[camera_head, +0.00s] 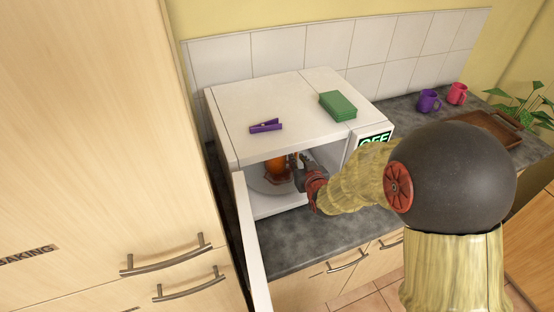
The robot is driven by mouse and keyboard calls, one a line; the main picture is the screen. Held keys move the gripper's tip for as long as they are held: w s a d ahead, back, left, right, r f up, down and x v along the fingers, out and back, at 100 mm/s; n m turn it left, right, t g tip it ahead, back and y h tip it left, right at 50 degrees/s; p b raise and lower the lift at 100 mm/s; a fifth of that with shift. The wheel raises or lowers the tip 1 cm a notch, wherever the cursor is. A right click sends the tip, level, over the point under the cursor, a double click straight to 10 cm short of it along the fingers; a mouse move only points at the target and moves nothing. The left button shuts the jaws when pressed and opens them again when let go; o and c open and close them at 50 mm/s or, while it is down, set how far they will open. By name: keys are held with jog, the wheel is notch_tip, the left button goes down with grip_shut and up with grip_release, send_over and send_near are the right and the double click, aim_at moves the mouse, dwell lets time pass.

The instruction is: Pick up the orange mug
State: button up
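The orange mug (274,172) is inside the open white microwave (232,130), on its round turntable plate (262,187). My gripper (296,168) reaches in through the front opening from the right, with its fingers right beside the mug. The fingers are small and dark here and partly overlap the mug's right side. I cannot tell whether they touch it or are closed on it. The mug's back and right side are hidden.
The microwave door (252,245) stands open at left. A purple clip (266,126) and green sponges (338,105) lie on top. Purple (428,100) and pink (457,94) mugs and a wooden tray (485,130) stand on the right counter. A tall cabinet (90,120) fills the left.

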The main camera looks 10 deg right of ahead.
jog(key=shift+c, duration=1.3)
grip_shut()
jog(key=shift+w+r, duration=0.1)
